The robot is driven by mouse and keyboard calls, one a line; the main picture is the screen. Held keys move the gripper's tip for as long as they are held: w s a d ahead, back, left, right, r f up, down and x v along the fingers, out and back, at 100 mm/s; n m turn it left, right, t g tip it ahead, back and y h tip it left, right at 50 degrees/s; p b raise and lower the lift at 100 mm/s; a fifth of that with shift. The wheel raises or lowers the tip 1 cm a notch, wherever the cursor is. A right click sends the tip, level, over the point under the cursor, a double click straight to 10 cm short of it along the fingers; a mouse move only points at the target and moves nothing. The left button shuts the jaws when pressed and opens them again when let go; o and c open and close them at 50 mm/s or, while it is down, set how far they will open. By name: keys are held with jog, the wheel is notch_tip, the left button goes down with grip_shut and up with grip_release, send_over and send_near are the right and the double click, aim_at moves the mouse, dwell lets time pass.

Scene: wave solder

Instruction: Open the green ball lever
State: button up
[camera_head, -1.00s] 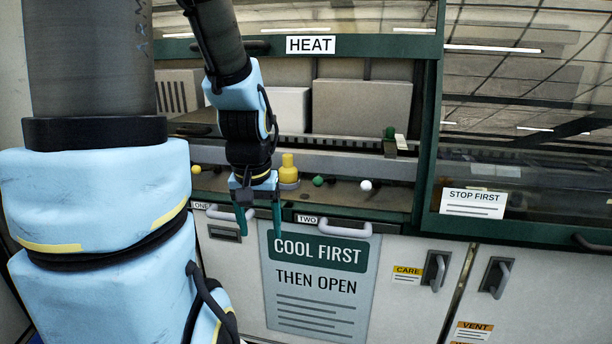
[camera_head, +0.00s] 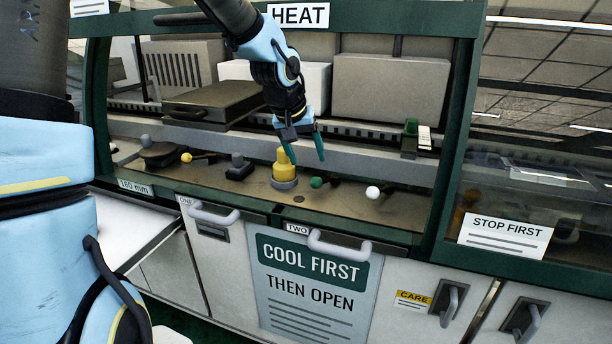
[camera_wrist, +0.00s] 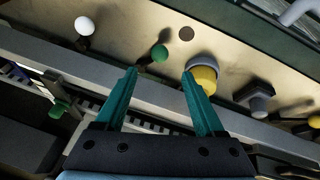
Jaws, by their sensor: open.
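The green ball lever (camera_head: 316,182) stands on the tan deck inside the machine, between a yellow knob (camera_head: 285,168) and a white ball lever (camera_head: 372,192). The green ball (camera_wrist: 159,53) also shows in the wrist view, just beyond the tips and nearer the left finger. My gripper (camera_head: 302,154) is open and empty, above and slightly behind the yellow knob and the green ball. In the wrist view my gripper (camera_wrist: 160,72) has its two teal fingers spread, with the yellow knob (camera_wrist: 203,75) close to the right fingertip. I cannot tell whether anything touches.
A yellow ball lever (camera_head: 186,157) and a grey knob (camera_head: 238,166) stand to the left on the deck. A green-capped block (camera_head: 411,138) sits on the rail behind. The green HEAT frame (camera_head: 400,18) spans above; drawer handles (camera_head: 340,246) stick out below.

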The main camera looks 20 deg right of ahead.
aim_at(314, 179)
jog(key=x, duration=0.9)
jog(key=shift+f, duration=0.2)
grip_shut()
dwell(1.1)
